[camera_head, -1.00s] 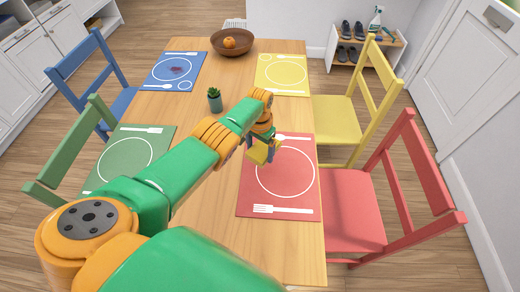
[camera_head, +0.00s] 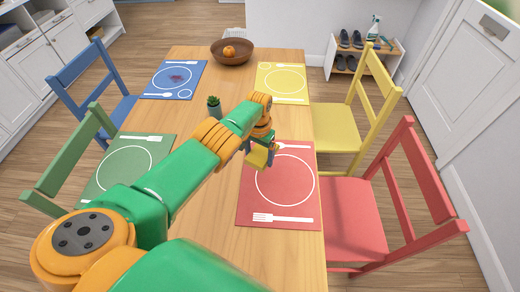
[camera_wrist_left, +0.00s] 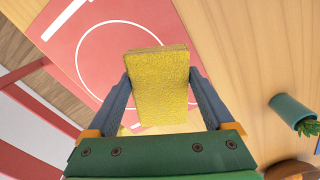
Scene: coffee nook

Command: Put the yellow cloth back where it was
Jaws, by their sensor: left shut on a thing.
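The yellow cloth (camera_wrist_left: 158,88) is a folded rectangular pad with a rough surface. My left gripper (camera_wrist_left: 160,90) is shut on it, with one finger on each side in the left wrist view. In the head view the cloth (camera_head: 257,158) hangs from my left gripper (camera_head: 261,150) near the upper left corner of the red placemat (camera_head: 255,206). It appears to be above the table, but its height is hard to tell. My right gripper is out of view.
The wooden table (camera_head: 215,240) also holds green, blue (camera_head: 155,90) and yellow (camera_head: 270,94) placemats, a small potted plant (camera_head: 214,108) and a brown bowl (camera_head: 222,52) with an orange fruit. A dark reddish stain marks the blue placemat. Coloured chairs stand around the table.

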